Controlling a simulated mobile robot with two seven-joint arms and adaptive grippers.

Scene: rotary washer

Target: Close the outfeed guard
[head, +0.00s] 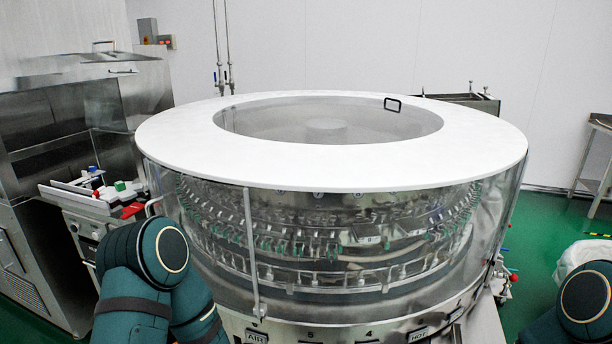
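The round rotary washer (330,170) fills the middle of the head view, with a white ring-shaped top. A clear curved guard (215,225) surrounds its side, and rows of clamps show through it. A vertical metal rod (251,250) stands at the front left of this guard. A small dark handle (392,104) stands at the rear right of the top opening. I cannot tell which panel is the outfeed guard, or whether it is open. My teal arm links show at the lower left and lower right; neither gripper is in view.
A steel cabinet machine (60,140) stands at the left. A small bench unit (100,200) with red, blue and green parts sits between it and the washer. A steel table (600,125) stands at the far right.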

